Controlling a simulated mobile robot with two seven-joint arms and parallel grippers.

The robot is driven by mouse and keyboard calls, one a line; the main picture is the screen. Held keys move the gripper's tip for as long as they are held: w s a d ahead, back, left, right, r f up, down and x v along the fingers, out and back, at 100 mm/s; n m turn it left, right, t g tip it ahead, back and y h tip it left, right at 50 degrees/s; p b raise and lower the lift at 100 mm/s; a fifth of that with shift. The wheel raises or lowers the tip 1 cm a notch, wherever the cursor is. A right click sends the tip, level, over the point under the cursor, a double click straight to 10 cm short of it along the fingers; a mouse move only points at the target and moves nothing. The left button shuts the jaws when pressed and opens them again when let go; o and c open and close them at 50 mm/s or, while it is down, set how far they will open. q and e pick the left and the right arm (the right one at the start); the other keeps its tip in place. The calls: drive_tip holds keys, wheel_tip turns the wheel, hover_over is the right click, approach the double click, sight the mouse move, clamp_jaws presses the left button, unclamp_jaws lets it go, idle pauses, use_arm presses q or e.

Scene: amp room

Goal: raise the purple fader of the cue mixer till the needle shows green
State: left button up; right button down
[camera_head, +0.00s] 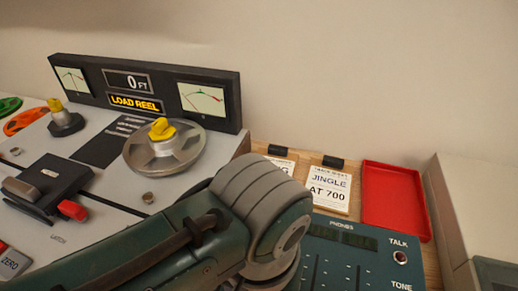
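A dark teal panel (345,262), which looks like the cue mixer, lies at the lower right, marked PHONES, TALK and TONE. Its left part is hidden behind my green and grey arm, and its lower part is cut off by the picture's bottom edge. Several narrow dark slots show on it, with a dark display strip (343,236) at its top. No purple fader is visible, and no needle meter shows on the visible part of this panel. Neither of my grippers is in view; only a thick arm link crosses the lower middle.
A grey tape machine (110,185) with reels, yellow knobs and two needle meters (72,80) (202,99) fills the left. Behind the mixer lie a JINGLE AT 700 card (330,190) and an empty-looking red tray (395,198). A grey cabinet (480,205) stands at right.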

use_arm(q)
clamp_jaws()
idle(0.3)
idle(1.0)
